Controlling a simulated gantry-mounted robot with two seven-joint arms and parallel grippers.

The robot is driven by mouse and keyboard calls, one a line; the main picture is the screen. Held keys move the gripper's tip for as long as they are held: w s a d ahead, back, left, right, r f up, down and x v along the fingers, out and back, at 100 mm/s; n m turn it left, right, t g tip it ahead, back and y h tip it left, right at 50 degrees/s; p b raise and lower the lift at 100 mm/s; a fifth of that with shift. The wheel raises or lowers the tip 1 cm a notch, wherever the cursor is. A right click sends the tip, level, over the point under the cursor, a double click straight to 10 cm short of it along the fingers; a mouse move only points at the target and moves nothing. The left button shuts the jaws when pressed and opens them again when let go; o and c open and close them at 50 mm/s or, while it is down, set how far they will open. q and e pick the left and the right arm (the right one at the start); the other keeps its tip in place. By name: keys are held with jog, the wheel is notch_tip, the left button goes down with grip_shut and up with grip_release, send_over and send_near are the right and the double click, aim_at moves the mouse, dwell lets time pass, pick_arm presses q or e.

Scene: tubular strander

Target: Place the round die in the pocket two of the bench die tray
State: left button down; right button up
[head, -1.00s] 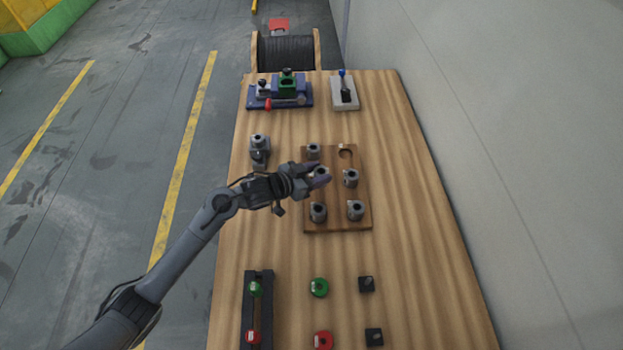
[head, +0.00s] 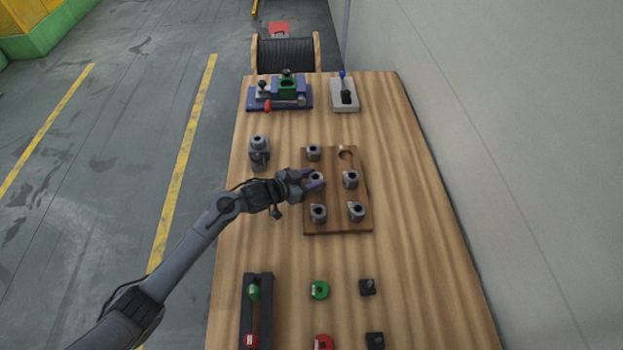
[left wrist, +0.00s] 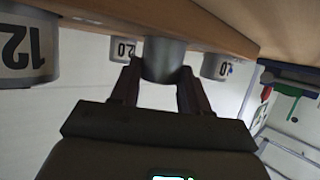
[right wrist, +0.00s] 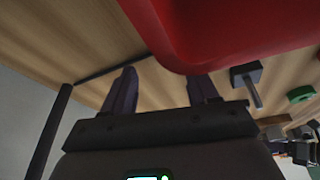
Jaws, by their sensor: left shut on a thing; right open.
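The wooden bench die tray (head: 335,193) lies mid-table. My left gripper (head: 315,181) is shut on a grey round die (head: 316,176) at the tray's middle-left place. In the left wrist view, that die (left wrist: 163,62) sits between the two fingers, its end against the wooden board; I cannot tell whether it is fully seated. Other grey dies stand at the back left (head: 313,152), middle right (head: 351,179), front left (head: 318,213) and front right (head: 355,211). The back-right pocket (head: 346,154) is empty. My right gripper (right wrist: 165,90) is open, outside the head view.
A grey stacked part (head: 259,152) stands left of the tray. A blue-and-green fixture (head: 282,92) and a lever block (head: 344,93) are at the back. Green and red rings, black blocks and a dark rack (head: 257,310) are in front. A red object (right wrist: 235,30) is close to my right gripper.

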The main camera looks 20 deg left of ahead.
pick_arm(q)
jog(key=c, duration=0.5)
grip_release()
jog(key=shift+f, duration=0.1)
jog(key=shift+c, duration=0.2)
pick_arm(e)
jog(key=shift+a, duration=0.1)
pick_arm(q)
jog(key=shift+r, duration=0.2)
jog(key=shift+s+a+r, duration=0.1)
jog(key=shift+s+a, duration=0.05)
pick_arm(e)
jog(key=shift+r+p, duration=0.9)
pick_arm(q)
jog(key=v, duration=1.1)
jog(key=shift+s+a, duration=0.15)
jog(key=shift+s, duration=0.05)
jog(key=shift+w, duration=0.1)
